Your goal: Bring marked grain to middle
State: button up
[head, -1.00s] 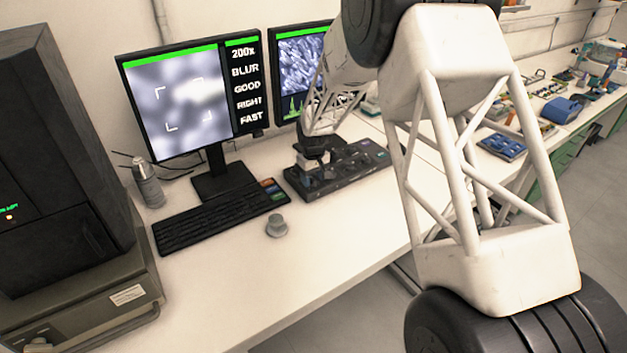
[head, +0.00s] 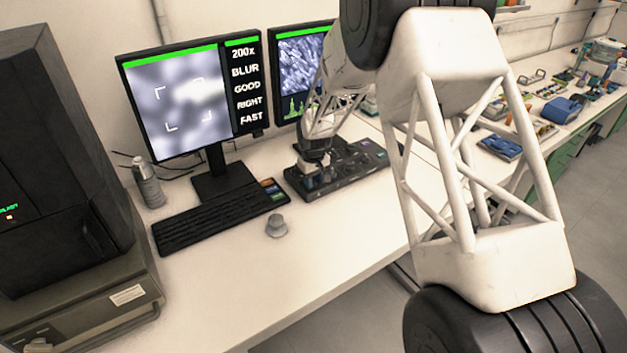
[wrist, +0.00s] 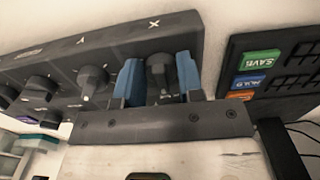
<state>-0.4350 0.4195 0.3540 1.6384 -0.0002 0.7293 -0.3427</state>
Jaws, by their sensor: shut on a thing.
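The microscope screen (head: 180,105) shows a blurred grey picture with corner brackets. A bright blob (head: 206,91), perhaps the grain, lies right of and above the bracket middle; blur hides its outline. The side text reads 200x, BLUR, GOOD, RIGHT, FAST. The dark knob panel (head: 350,172) lies on the bench; it also shows in the wrist view (wrist: 50,75). My gripper (head: 314,163) is over the panel's left end. In the wrist view, its blue fingers (wrist: 159,82) are shut on the X knob (wrist: 160,68), one on each side. The Y knob (wrist: 93,82) stands beside it, untouched.
A black keyboard (head: 215,220) with coloured keys, including SAVE (wrist: 261,60), lies close to the panel. A small grey knob-like object (head: 276,226) stands in front. A second monitor (head: 300,65) is behind my arm.

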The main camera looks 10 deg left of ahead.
jog(key=m, duration=0.4)
jog(key=shift+s+a, duration=0.1)
jog(key=shift+a, duration=0.05)
jog(key=shift+a+m, duration=0.15)
jog(key=shift+m, duration=2.25)
jog(key=o, duration=0.9)
jog(key=shift+c, duration=0.2)
jog(key=shift+r, duration=3.9)
